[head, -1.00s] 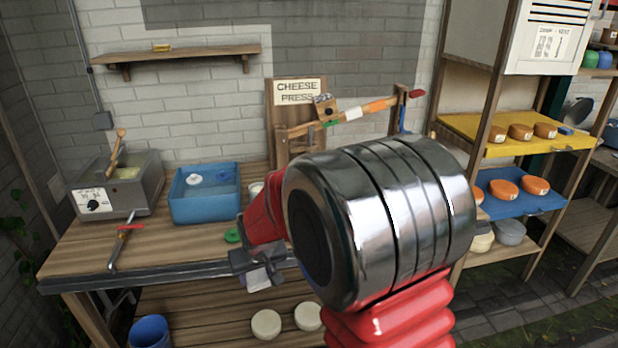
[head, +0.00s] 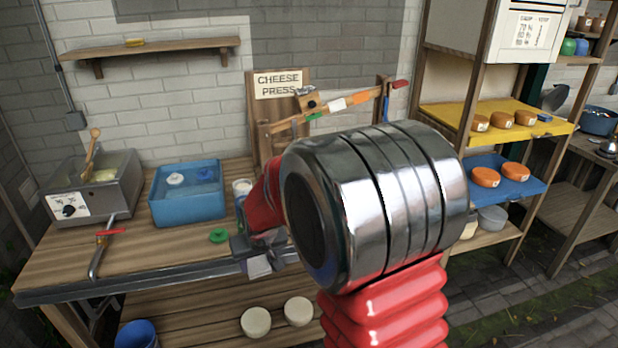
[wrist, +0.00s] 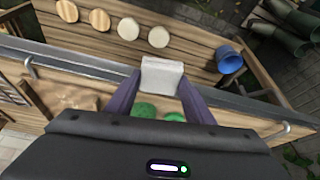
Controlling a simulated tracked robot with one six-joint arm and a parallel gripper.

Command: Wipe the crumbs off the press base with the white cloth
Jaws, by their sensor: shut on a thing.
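My gripper (head: 257,252) is over the front edge of the wooden bench, in front of the cheese press. It is shut on the white cloth (head: 259,266), a small pale folded square that hangs from the jaws. In the wrist view the cloth (wrist: 162,75) sits between the two fingertips (wrist: 160,88). The cheese press (head: 264,125), with its sign and coloured lever, stands at the back of the bench. My arm hides its base and any crumbs in the head view. A brown, uneven patch (wrist: 70,95) shows at left in the wrist view; I cannot tell whether it is the base.
A green disc (head: 218,235) and a white-topped jar (head: 242,187) are close to my gripper. A blue tub (head: 186,208), a grey vat (head: 120,195) and a red-handled tool (head: 98,258) are farther left. A rack with a yellow shelf (head: 455,115) stands at right.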

